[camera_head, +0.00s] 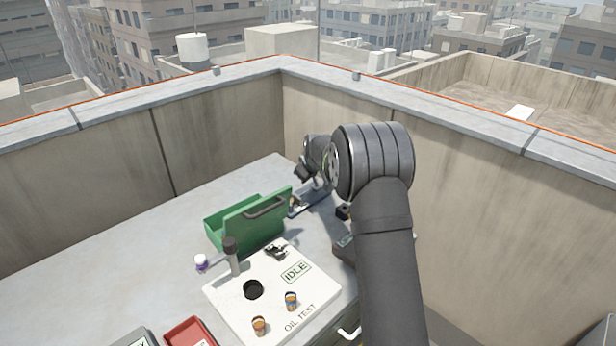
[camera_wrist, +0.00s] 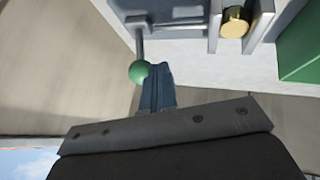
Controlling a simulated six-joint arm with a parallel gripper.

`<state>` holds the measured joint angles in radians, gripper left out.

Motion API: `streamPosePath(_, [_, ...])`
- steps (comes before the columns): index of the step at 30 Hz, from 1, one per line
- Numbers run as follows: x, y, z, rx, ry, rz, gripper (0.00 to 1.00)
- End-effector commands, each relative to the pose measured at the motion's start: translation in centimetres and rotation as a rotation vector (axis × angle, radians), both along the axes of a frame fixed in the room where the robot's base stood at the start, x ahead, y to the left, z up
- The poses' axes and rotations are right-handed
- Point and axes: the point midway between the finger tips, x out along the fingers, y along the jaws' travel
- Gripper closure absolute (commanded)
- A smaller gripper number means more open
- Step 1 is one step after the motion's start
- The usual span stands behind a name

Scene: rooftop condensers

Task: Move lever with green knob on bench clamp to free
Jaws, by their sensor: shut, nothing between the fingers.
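The green knob (camera_wrist: 139,72) is a ball on the end of a thin grey lever rod (camera_wrist: 139,44). The rod runs from the grey bench clamp (camera_wrist: 178,22) at the top of the wrist view. A brass cylinder (camera_wrist: 235,22) sits between upright grey plates of the clamp. My gripper (camera_wrist: 156,68) is shut and empty, its blue-grey fingers just right of the knob, close beside it; I cannot tell whether they touch. In the head view the clamp (camera_head: 308,201) shows only partly, at the bench's far end, and the knob is hidden.
A green box (camera_head: 250,222) with a dark handle stands beside the clamp; its side shows in the wrist view (camera_wrist: 302,45). A white oil test board (camera_head: 230,293), a dark bottle (camera_head: 231,252) and a red tray (camera_head: 189,333) are nearer. Concrete walls (camera_head: 215,140) enclose the bench's far corner.

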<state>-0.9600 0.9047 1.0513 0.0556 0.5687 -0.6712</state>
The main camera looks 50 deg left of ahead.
Motion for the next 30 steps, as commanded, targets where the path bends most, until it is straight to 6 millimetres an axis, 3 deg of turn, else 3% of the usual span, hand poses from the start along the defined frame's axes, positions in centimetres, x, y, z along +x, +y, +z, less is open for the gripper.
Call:
streamPosePath(18, [4.7,0.0,1.5,0.000,0.439,0.001,1.00])
streamPosePath(30, [7.5,0.0,1.5,0.000,0.431,0.001,1.00])
